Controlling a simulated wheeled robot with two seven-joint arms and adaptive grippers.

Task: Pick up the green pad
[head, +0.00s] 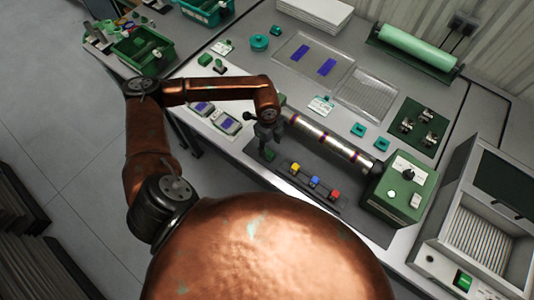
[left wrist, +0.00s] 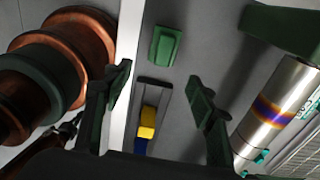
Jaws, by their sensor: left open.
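The green pad (left wrist: 165,45) is a small green block lying on the dark grey mat (left wrist: 186,72) in the left wrist view. It lies just past the end of a dark rack (left wrist: 154,84) that holds a yellow block (left wrist: 148,122) and a blue block. My left gripper (left wrist: 160,82) is open and empty, with the pad beyond its fingertips and apart from them. In the head view my left gripper (head: 267,148) hangs low near the left end of the rack; I cannot clearly tell the pad from the fingers there. My right gripper is not in view.
A shiny metal roller (head: 330,143) with coloured bands lies close behind the rack, ending at a green control box (head: 405,188). A red block (head: 335,195) sits at the rack's right. Grey devices (head: 226,122) stand left of the gripper.

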